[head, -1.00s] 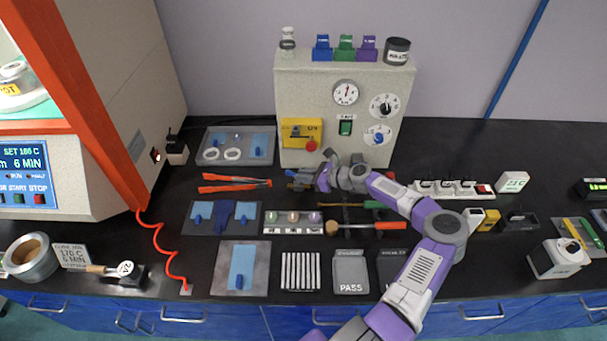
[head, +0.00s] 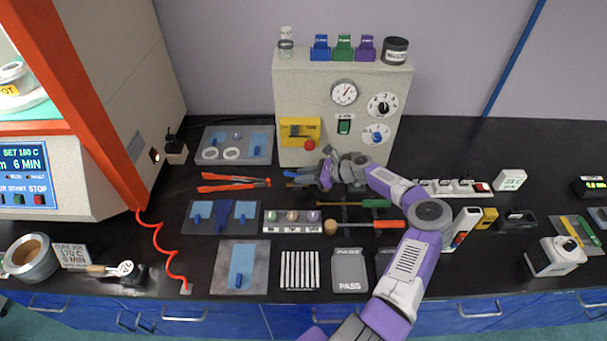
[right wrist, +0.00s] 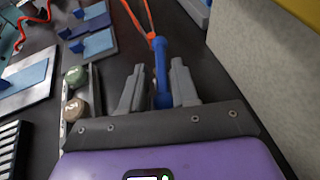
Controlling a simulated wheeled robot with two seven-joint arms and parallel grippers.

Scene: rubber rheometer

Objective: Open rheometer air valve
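The rheometer cabinet (head: 305,95) stands at the back with gauges, a green switch (head: 344,126) and a yellow block (head: 299,130) with a red knob (head: 310,145). My right gripper (head: 304,178) is low in front of the cabinet, pointing left. In the right wrist view, its fingers (right wrist: 158,88) stand apart on either side of a blue lever-like bar (right wrist: 161,72), which I take for the air valve handle. Whether either finger touches the bar is hard to tell. The bar's lower end is hidden by the gripper. My left gripper is out of view.
Orange tongs (head: 235,184) lie left of my right gripper. A tray with white rings (head: 232,154) is behind them. A sample strip (head: 292,228) and an orange-handled tool (head: 376,225) lie in front. Black bench is clear at the back right.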

